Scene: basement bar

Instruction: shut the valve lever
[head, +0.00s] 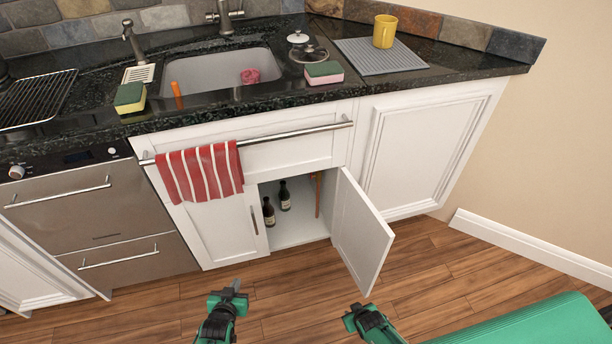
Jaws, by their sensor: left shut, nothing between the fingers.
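The cabinet under the sink stands with its right door (358,232) swung open and its left door (226,232) closed. Inside, a copper-coloured upright pipe (318,194) shows at the right, partly hidden by the open door. I cannot make out a valve lever on it. My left gripper (236,287) is shut and empty, low over the floor in front of the cabinet, apart from it. My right gripper (352,316) is low in front of the open door, apart from it; its fingers do not show clearly enough to tell whether they are open.
Two dark bottles (284,195) stand inside the cabinet, left of the pipe. A red striped towel (201,172) hangs on the rail (290,134) above. A stainless drawer appliance (95,212) is at left. A green padded object (535,325) fills the lower right. Wooden floor before the cabinet is clear.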

